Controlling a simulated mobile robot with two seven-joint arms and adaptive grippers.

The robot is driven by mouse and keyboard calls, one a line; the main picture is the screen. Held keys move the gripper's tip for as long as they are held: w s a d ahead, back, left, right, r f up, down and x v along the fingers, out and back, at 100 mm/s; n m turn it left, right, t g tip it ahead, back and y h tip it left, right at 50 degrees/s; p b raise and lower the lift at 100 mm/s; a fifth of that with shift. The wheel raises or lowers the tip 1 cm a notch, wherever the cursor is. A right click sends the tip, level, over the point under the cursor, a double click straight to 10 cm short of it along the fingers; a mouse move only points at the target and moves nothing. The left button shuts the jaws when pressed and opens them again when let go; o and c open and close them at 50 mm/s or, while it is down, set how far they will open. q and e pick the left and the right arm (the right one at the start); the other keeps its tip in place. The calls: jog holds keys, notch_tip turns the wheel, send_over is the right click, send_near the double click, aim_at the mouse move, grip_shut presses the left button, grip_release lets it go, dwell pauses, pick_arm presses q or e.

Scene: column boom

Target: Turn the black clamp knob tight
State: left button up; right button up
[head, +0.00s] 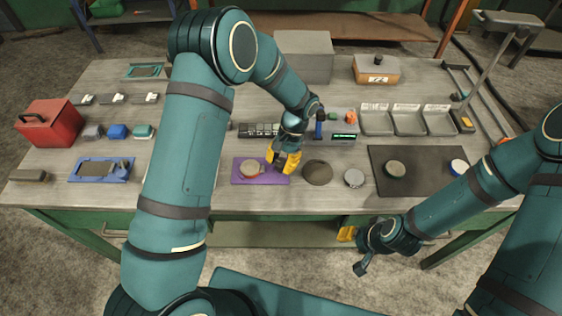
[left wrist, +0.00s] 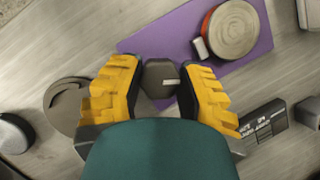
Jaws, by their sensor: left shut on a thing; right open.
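My left gripper (head: 284,162) is low over the workbench, at the right part of the purple mat (head: 242,178). In the left wrist view its yellow fingers (left wrist: 160,90) are shut on the black clamp knob (left wrist: 160,78), a dark faceted piece with a short white mark. The fingers hide most of the knob in the head view. A round orange-rimmed part with a pale top (left wrist: 230,30) lies on the mat beside it; it also shows in the head view (head: 250,168). My right gripper (head: 347,234) is open and empty in front of the bench edge.
Right of the mat are a dark round disc (head: 317,173), a small pale round part (head: 354,178) and a dark mat (head: 425,183) with round parts. Grey trays (head: 410,124) and a display box (head: 343,136) stand behind. A red box (head: 50,123) is far left.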

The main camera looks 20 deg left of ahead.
pick_arm(q)
jog(key=shift+s+f+m, duration=0.15)
jog(key=shift+m, duration=0.15)
jog(key=o, duration=1.2)
jog(key=v, duration=1.2)
